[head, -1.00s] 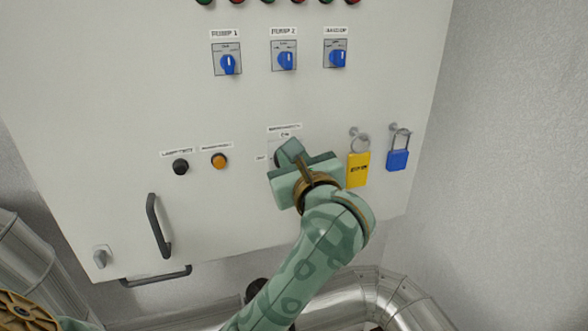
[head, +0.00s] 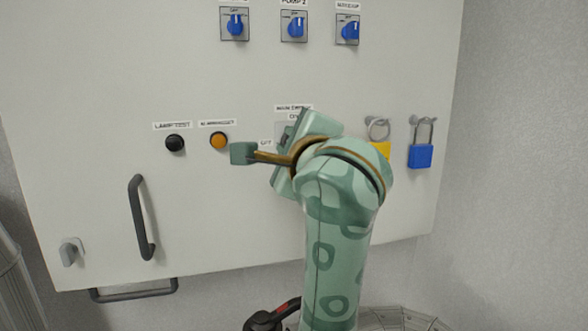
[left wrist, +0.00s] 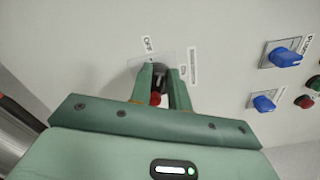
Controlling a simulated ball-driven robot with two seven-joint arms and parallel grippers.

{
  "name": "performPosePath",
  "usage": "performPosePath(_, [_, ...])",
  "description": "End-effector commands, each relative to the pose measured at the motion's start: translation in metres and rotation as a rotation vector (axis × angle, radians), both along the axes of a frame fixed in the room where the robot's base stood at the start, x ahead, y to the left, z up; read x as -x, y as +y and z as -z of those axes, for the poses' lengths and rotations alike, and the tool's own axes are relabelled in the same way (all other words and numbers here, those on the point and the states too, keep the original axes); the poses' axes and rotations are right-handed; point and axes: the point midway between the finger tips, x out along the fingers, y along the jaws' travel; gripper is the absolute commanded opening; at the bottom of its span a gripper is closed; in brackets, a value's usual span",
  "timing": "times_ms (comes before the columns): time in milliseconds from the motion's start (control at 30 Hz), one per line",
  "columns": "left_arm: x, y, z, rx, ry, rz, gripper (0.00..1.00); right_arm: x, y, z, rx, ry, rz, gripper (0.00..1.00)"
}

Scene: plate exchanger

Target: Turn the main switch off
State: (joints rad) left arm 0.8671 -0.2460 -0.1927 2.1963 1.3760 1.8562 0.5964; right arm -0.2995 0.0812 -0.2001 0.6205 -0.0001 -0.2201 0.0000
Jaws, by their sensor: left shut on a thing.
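The main switch (left wrist: 160,70) is on the grey-white cabinet front, with a dark part and a red part showing between my fingers in the left wrist view. Its pale plate (head: 281,130) shows partly in the head view, with an ON label above and an OFF label to its left. My left gripper (left wrist: 160,85) is shut on the switch, one green finger on each side. In the head view my left gripper (head: 287,140) and wrist cover most of the switch, so the handle's exact angle cannot be told. My right gripper is not in view.
A yellow padlock (head: 381,149), partly behind my wrist, and a blue padlock (head: 420,156) hang at the right. A black button (head: 175,143) and an orange button (head: 218,141) are at the left. Blue selector knobs (head: 235,25) sit above; a dark door handle (head: 142,218) stands out lower left.

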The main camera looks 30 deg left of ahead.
Motion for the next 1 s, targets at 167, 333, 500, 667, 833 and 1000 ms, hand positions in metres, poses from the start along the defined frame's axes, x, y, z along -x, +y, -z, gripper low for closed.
performPosePath(167, [0.000, 0.001, 0.011, 0.102, -0.117, 0.001, 0.00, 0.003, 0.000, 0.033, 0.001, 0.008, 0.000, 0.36])
performPosePath(333, [0.001, 0.001, 0.012, 0.182, -0.212, 0.000, 0.00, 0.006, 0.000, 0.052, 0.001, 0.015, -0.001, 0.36])
performPosePath(500, [0.001, 0.002, 0.013, 0.241, -0.281, 0.000, 0.00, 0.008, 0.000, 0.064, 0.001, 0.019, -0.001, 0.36])
performPosePath(667, [0.001, 0.002, 0.013, 0.277, -0.323, 0.000, 0.00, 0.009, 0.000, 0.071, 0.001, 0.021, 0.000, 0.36])
performPosePath(833, [0.001, 0.002, 0.013, 0.296, -0.343, 0.001, 0.00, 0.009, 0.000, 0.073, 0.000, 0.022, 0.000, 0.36])
performPosePath(1000, [0.001, 0.002, 0.012, 0.301, -0.349, 0.001, 0.00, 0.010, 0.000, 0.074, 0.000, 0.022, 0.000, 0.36])
